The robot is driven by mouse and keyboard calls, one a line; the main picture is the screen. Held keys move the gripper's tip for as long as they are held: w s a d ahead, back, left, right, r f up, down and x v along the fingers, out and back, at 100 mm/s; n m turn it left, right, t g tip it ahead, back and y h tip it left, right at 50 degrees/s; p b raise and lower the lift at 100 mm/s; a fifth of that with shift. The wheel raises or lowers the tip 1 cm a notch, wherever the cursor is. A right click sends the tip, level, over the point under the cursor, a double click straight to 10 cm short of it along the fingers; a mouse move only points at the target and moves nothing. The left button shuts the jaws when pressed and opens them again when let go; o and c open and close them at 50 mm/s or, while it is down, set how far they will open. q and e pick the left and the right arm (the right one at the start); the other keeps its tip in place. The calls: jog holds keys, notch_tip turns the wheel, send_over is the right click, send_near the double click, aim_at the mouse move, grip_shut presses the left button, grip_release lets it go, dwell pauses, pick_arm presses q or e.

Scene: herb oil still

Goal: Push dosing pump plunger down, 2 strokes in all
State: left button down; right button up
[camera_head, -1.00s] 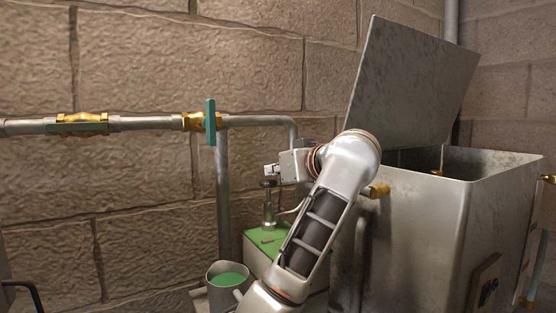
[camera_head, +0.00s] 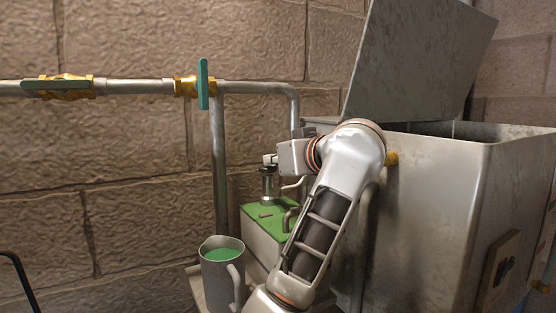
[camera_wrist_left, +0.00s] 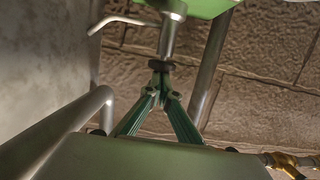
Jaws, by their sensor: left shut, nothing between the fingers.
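The dosing pump (camera_head: 267,187) is a slim metal cylinder with a side spout, standing on a green-topped box (camera_head: 257,213) in the head view. My left gripper (camera_head: 268,159) is shut and empty, right above the pump's top. In the left wrist view, the green fingers (camera_wrist_left: 160,80) meet at the dark plunger knob (camera_wrist_left: 160,65) and appear to touch it. The metal pump stem (camera_wrist_left: 170,35) shows beyond the knob, with the spout to its left. The plunger stands low, with little rod showing. My right gripper is not in view.
A grey jug (camera_head: 222,281) of green liquid stands below left of the pump. A pipe (camera_head: 140,87) with a teal-handled valve (camera_head: 203,84) runs along the brick wall. A large metal tank (camera_head: 430,215) with a raised lid stands close on the right.

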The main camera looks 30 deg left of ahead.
pick_arm(q)
jog(key=shift+f, duration=0.3)
jog(key=v, duration=0.7)
jog(key=shift+s+d+r, duration=0.2)
jog(key=shift+s+r, duration=0.05)
jog(key=shift+r, duration=0.1)
dwell(0.6)
